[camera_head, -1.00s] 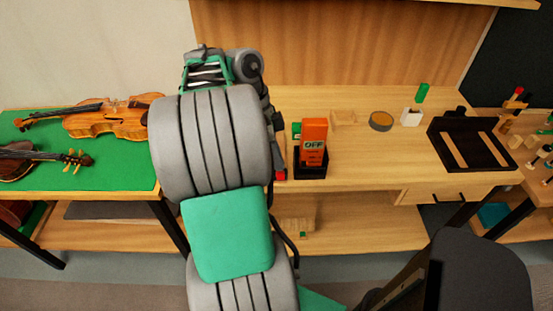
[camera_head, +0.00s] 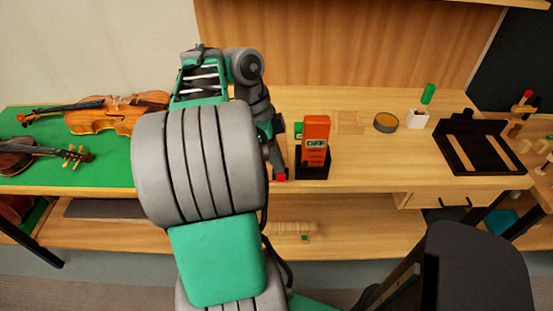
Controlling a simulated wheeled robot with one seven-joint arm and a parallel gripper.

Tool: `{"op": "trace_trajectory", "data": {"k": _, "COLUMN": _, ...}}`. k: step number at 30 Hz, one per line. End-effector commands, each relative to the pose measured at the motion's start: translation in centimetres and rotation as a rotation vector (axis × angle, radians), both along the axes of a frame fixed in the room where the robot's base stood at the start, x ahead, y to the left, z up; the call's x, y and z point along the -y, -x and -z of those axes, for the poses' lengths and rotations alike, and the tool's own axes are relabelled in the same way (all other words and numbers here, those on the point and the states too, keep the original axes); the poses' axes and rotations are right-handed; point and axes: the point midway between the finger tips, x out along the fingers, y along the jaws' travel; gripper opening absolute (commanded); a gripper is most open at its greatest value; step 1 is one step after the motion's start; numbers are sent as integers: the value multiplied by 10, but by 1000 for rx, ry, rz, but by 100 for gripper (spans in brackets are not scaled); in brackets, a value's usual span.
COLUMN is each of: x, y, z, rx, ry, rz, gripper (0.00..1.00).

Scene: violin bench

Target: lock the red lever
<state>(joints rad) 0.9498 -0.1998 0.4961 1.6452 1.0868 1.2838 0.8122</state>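The red lever (camera_head: 316,151) is an orange-red upright block marked OFF, standing in a black base (camera_head: 313,173) on the bench. A green piece (camera_head: 298,130) shows just behind its left side. My gripper (camera_head: 278,166) is at the left of the lever, low near the bench front, partly hidden behind my own arm. A small red patch (camera_head: 281,177) shows at its tip; I cannot tell whether it is part of the gripper. A narrow gap seems to lie between gripper and lever. The finger opening is not visible.
The wooden bench (camera_head: 390,165) is clear right of the lever. Behind are a pale wooden piece (camera_head: 348,122), a round tin (camera_head: 385,122) and a white holder (camera_head: 417,118) with a green item (camera_head: 428,93). A black frame (camera_head: 450,155) stands right. Violins (camera_head: 117,117) lie on green cloth (camera_head: 105,168) left.

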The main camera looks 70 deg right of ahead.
Motion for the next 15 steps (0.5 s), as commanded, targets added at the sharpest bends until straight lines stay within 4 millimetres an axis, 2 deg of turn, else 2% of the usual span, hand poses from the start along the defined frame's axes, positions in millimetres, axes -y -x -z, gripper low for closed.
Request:
{"op": "trace_trajectory", "data": {"k": 2, "x": 2, "y": 1, "z": 2, "rx": -7, "ry": -2, "rz": -2, "gripper": 0}}
{"op": "trace_trajectory", "data": {"k": 5, "x": 4, "y": -1, "z": -5, "rx": -5, "ry": 0, "rz": -3, "gripper": 0}}
{"op": "trace_trajectory", "data": {"k": 11, "x": 14, "y": -9, "z": -43, "rx": -3, "ry": -2, "rz": -11, "gripper": 0}}
{"op": "trace_trajectory", "data": {"k": 15, "x": 15, "y": -23, "z": -79, "rx": -2, "ry": -1, "rz": -16, "gripper": 0}}
